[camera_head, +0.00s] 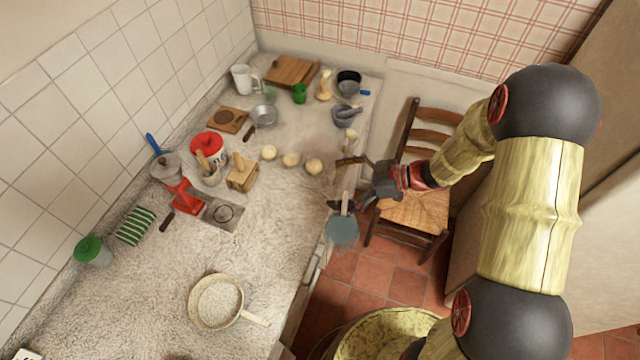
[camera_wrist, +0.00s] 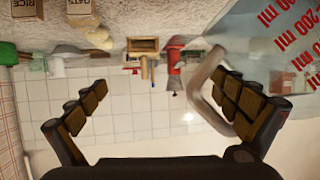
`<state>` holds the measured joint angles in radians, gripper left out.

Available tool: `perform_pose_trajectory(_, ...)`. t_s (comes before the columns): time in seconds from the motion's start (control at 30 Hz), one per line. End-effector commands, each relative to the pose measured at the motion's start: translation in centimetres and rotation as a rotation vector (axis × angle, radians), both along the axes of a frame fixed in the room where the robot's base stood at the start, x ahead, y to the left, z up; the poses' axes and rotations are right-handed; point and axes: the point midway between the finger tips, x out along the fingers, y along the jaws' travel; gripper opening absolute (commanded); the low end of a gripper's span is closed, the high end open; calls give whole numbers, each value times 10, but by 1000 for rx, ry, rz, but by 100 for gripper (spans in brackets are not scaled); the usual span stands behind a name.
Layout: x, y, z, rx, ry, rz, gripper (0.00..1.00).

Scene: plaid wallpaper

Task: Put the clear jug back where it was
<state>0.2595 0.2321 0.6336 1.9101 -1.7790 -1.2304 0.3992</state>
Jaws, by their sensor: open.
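The clear jug shows in the wrist view at the upper right as a see-through wall with red "200 ml" marks (camera_wrist: 280,35). Its pale curved handle (camera_wrist: 195,85) lies between my fingers, close beside the right one. In the head view the jug appears as a bluish round shape (camera_head: 342,230) at the counter's right edge, below my gripper (camera_head: 338,183). I cannot tell whether it rests on the counter. My gripper is open, its fingers pointing left toward the tiled wall; it also shows in the wrist view (camera_wrist: 163,82).
The counter (camera_head: 270,225) holds a pan (camera_head: 216,302), several pale round items, a wooden block (camera_head: 242,175), a red-lidded jar (camera_head: 207,145) and a mortar (camera_head: 343,116). A wooden chair (camera_head: 415,208) stands right of the counter.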

Motion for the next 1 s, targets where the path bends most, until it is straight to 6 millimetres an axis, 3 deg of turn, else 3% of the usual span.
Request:
perform_pose_trajectory(0.4,-3,-11,4,0,1,1,100)
perform_pose_trajectory(1.0,-2,-10,4,0,1,1,66)
